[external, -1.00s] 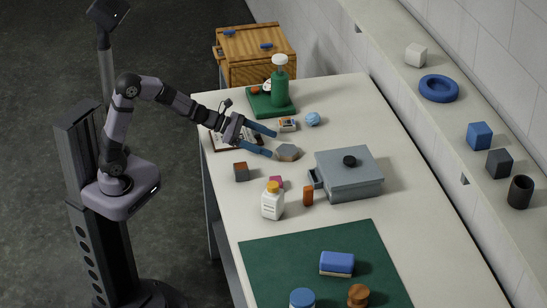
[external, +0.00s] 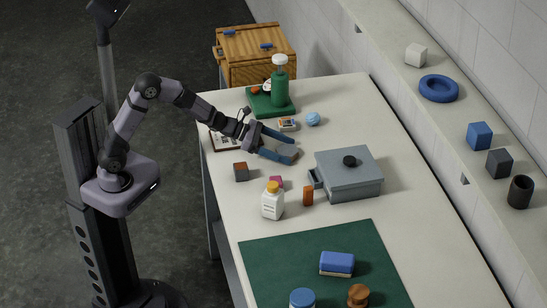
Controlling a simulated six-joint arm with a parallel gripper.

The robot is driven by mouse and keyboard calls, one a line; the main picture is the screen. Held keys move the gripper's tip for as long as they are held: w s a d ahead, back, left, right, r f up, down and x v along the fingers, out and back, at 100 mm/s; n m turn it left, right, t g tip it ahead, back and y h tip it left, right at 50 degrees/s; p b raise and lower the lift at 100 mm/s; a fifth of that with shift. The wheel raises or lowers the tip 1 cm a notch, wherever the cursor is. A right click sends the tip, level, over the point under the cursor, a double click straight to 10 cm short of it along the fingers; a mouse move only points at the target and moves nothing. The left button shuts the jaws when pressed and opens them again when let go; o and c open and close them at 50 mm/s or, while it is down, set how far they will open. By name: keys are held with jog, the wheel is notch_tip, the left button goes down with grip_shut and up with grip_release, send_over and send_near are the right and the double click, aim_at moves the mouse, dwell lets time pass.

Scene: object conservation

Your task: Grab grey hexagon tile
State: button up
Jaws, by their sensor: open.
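The grey hexagon tile (external: 290,149) lies on the white table in the external view. My gripper (external: 293,147) is open, with its two blue fingers reaching out over the table at the tile. The nearer finger covers part of the tile, so only some of its grey top shows between and beyond the fingertips. Whether the fingers touch the tile cannot be told.
A grey lidded box (external: 349,175) stands to the right of the tile. A small box (external: 287,124) and a light blue ball (external: 312,119) lie just behind.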

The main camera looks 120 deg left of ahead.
aim_at(283, 149)
jog(key=c, duration=1.3)
jog(key=shift+w, duration=0.1)
jog(key=shift+r, duration=0.15)
jog(key=shift+r, duration=0.4)
jog(key=shift+s+r, duration=0.15)
jog(key=shift+r, duration=0.5)
jog(key=shift+s+r, duration=0.15)
jog(key=shift+r, duration=0.45)
jog(key=s+d+b, duration=0.1)
jog(key=s+d, duration=0.1)
jog(key=s, duration=0.3)
jog(key=s+d+b, duration=0.1)
jog(key=s+d, duration=0.1)
jog(key=s, duration=0.3)
jog(key=s+d+b, duration=0.1)
jog(key=s+d, duration=0.2)
jog(key=s, duration=0.3)
jog(key=shift+d, duration=0.1)
